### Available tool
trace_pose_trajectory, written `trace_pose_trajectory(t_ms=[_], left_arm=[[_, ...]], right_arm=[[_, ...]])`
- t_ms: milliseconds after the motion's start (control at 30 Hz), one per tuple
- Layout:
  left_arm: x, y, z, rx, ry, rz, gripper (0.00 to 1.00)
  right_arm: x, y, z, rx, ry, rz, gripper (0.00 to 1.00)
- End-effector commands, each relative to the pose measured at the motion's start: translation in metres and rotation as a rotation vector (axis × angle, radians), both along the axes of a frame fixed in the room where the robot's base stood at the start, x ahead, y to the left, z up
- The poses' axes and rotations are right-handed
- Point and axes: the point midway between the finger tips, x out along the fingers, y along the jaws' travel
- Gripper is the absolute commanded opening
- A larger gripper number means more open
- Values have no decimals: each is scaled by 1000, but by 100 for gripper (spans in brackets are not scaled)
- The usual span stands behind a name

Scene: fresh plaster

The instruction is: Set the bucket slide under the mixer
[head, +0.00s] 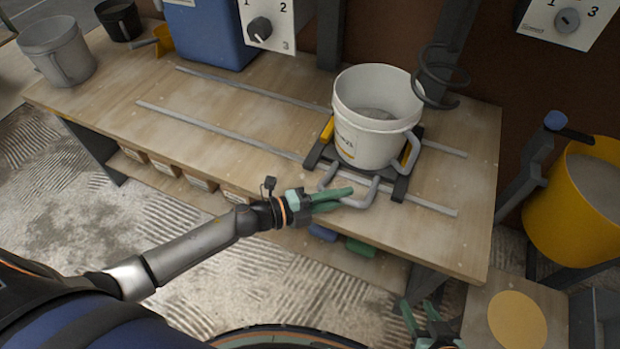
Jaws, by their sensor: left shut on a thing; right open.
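A white bucket (371,147) with grey stuff inside stands upright on the dark bucket slide (402,188) at the right of the wooden bench. The slide sits across two grey rails (232,134). My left gripper (340,197) is shut on the slide's grey handle (366,198) at the bench's front edge. The mixer's dark spiral paddle (442,78) hangs just behind and right of the bucket; its head is out of view above. My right gripper (425,322) is open and empty at the bottom, low by the bench's right end.
A blue box (205,35) and a white panel with a numbered knob (260,28) stand at the back. A grey bucket (58,50) is at the far left. A yellow tub (580,205) stands right of the bench. The rails left of the slide are clear.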

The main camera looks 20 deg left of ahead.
Motion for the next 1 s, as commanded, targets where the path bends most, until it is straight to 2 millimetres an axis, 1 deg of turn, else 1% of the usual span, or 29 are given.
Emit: trace_pose_trajectory(t_ms=[33,100,200,400,600,800,1000], left_arm=[[-2,-17,5,-8,-2,-6,0],[-3,-35,4,-8,0,-6,0],[-5,-58,4,-7,-2,-5,0],[-8,-92,2,-5,-1,-5,0],[-9,-111,2,-5,-2,-4,0],[-9,-117,1,-3,-2,-3,0],[-10,-118,1,-4,-1,-4,0]], right_arm=[[0,1,5,0,1,1,50],[0,1,6,2,1,1,50],[0,1,8,2,3,2,50],[0,2,10,2,3,2,50],[0,2,11,3,2,2,50],[1,3,12,3,1,2,50],[1,3,12,5,0,1,50]])
